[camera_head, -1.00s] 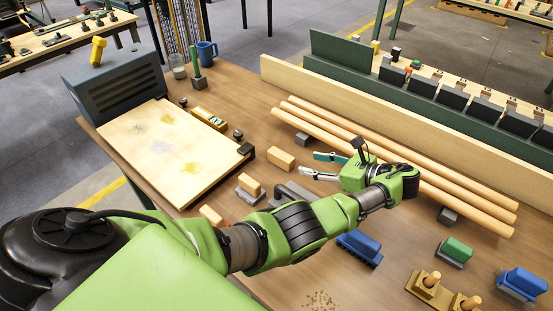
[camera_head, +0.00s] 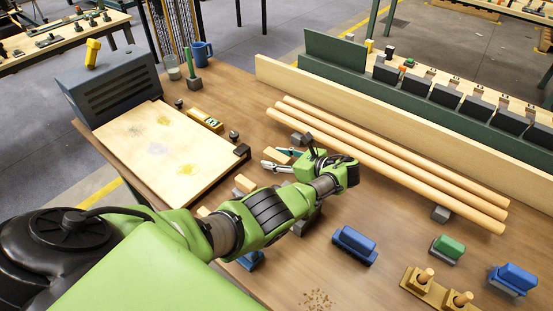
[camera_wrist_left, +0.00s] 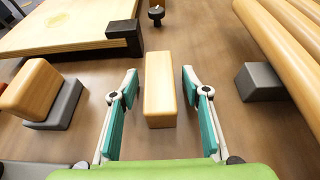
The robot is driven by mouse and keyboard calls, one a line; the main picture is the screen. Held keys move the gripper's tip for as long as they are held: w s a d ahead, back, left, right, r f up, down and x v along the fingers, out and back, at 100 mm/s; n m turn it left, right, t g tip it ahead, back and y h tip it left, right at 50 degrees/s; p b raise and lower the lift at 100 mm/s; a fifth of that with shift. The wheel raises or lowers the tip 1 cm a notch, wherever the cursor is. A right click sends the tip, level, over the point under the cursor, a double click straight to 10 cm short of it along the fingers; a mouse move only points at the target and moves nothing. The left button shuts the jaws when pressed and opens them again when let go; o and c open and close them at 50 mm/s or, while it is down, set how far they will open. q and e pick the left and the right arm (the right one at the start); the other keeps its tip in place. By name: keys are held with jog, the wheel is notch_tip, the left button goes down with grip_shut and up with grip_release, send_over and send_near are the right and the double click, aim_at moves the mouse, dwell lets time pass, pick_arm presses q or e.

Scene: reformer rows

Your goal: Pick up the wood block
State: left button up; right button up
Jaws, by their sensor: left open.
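The wood block (camera_wrist_left: 159,88) is a plain light-wood cuboid lying on the workbench. In the left wrist view it sits between the open fingers of my left gripper (camera_wrist_left: 154,110), with a gap to each finger. In the head view the block (camera_head: 271,156) shows just beyond the fingertips of my left gripper (camera_head: 276,160), partly hidden by them. A second wood block with a grey base (camera_wrist_left: 31,90) stands to the left in the wrist view. My right gripper is not in view.
Long wooden dowels (camera_head: 390,162) lie on grey supports to the right of the block. A light board with a black corner clamp (camera_wrist_left: 124,38) lies beyond it to the left. Blue (camera_head: 355,243) and green (camera_head: 447,246) blocks stand at the front right.

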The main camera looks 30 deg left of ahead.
pick_arm(q)
grip_shut()
jog(key=shift+r, duration=0.15)
